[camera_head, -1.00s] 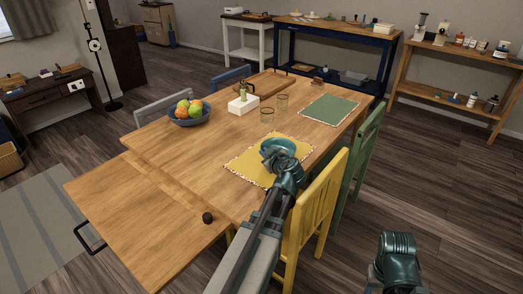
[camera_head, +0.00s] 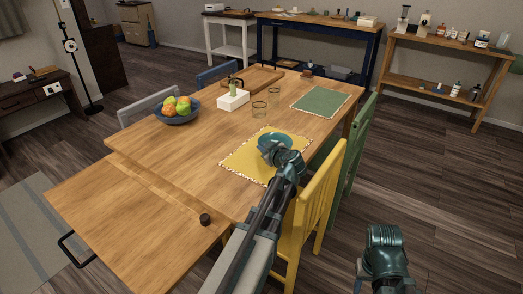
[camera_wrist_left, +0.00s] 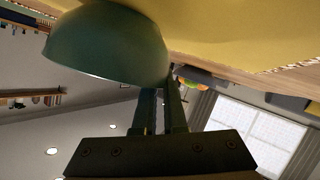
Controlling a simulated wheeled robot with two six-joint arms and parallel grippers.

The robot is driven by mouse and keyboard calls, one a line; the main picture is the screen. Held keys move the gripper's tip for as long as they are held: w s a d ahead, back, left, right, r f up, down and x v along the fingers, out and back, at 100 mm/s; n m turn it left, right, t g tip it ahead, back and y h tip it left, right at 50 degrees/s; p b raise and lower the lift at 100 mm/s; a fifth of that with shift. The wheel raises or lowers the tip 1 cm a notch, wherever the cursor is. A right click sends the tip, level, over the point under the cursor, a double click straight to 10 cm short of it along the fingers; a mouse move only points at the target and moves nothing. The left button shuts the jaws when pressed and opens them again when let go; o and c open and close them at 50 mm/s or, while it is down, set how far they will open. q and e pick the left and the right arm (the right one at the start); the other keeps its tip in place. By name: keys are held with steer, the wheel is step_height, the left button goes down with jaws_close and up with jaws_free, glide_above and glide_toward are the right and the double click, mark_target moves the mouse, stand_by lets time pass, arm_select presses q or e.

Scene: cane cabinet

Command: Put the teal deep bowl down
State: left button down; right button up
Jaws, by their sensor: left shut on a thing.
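The teal deep bowl (camera_head: 268,143) is over the far part of the yellow placemat (camera_head: 240,164), upright as far as I can see. My left gripper (camera_wrist_left: 160,100) is shut on the bowl's rim; its two fingers meet the bowl's edge in the left wrist view, where the bowl (camera_wrist_left: 105,45) fills the upper left and the yellow mat (camera_wrist_left: 225,30) lies behind its base. I cannot tell whether the base touches the mat. In the head view my left wrist hides the fingers and part of the bowl. My right gripper's fingers do not show.
The wooden table (camera_head: 165,150) also holds a fruit bowl (camera_head: 177,111), a white caddy (camera_head: 233,100), two glasses (camera_head: 260,109) and a green placemat (camera_head: 320,99). A yellow chair (camera_head: 312,210) and a green chair (camera_head: 352,155) stand at its right side. The table's left part is mostly bare.

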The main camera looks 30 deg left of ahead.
arm_select(q)
steer(key=shift+r, duration=0.1)
steer(key=c, duration=1)
jaws_free()
steer(key=shift+s+r, duration=0.1)
steer(key=p+v, duration=0.4)
steer(key=v, duration=0.6)
steer(key=shift+s+d+r, duration=0.1)
steer(key=shift+s+d, duration=0.05)
steer(key=shift+s+d+r, duration=0.15)
steer(key=shift+s+d, duration=0.25)
steer(key=shift+d, duration=0.15)
